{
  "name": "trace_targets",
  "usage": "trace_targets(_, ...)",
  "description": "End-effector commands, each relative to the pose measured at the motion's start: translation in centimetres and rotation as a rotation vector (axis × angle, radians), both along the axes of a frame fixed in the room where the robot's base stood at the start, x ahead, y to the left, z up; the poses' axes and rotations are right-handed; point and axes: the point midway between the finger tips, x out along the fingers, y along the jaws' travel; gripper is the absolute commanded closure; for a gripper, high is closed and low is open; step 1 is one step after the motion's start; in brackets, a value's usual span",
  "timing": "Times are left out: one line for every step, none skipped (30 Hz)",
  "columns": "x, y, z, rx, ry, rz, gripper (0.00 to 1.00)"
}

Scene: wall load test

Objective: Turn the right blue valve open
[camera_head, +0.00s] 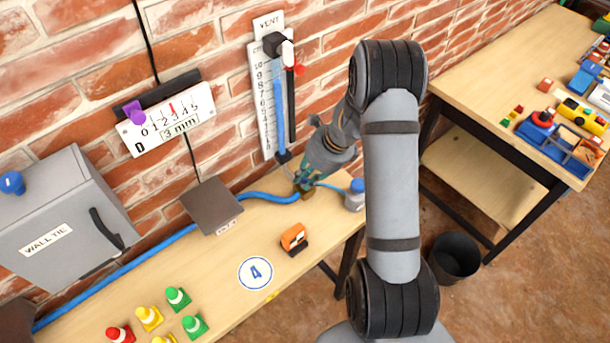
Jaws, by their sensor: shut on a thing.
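My gripper (306,181) reaches down from the right to a small brownish valve fitting (306,193) on the blue hose, at the back right of the wooden bench. Its fingers are shut around the top of this fitting, where the right blue valve sits. The fingers hide most of the valve's handle, and how far it is turned cannot be told. The blue hose (268,199) runs from the left along the bench to this fitting. Just right of it stands a grey cylinder with a blue top (356,187).
A VENT gauge (263,100) with a blue column hangs on the brick wall behind the gripper. A dark grey box (212,205) and an orange-black block (294,238) are on the bench. Small coloured cones (178,298) stand front left. A black bin (455,258) stands right.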

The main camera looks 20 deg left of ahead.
Motion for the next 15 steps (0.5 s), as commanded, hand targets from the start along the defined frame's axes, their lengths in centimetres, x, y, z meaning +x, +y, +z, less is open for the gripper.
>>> trace_targets(0.17, -0.09, 0.15, 0.001, 0.000, 0.044, 1.00)
trace_targets(0.17, -0.08, 0.14, 0.000, -0.001, 0.074, 1.00)
trace_targets(0.18, -0.14, 0.12, 0.000, -0.001, 0.111, 1.00)
trace_targets(0.22, -0.09, 0.15, 0.001, -0.001, 0.140, 1.00)
trace_targets(0.24, -0.16, 0.14, 0.001, 0.000, 0.168, 1.00)
trace_targets(0.23, -0.13, 0.12, 0.000, -0.001, 0.209, 1.00)
trace_targets(0.28, -0.19, 0.10, 0.000, -0.001, 0.235, 1.00)
trace_targets(0.28, -0.15, 0.11, 0.000, -0.001, 0.264, 1.00)
trace_targets(0.34, -0.19, 0.10, 0.000, -0.002, 0.302, 1.00)
trace_targets(0.33, -0.19, 0.08, 0.000, -0.001, 0.331, 1.00)
trace_targets(0.36, -0.21, 0.06, 0.000, -0.002, 0.360, 1.00)
trace_targets(0.39, -0.22, 0.06, 0.000, -0.001, 0.398, 1.00)
trace_targets(0.40, -0.20, 0.06, 0.000, -0.001, 0.425, 1.00)
trace_targets(0.43, -0.21, 0.04, 0.000, -0.002, 0.456, 1.00)
trace_targets(0.45, -0.25, 0.00, 0.000, 0.000, 0.492, 1.00)
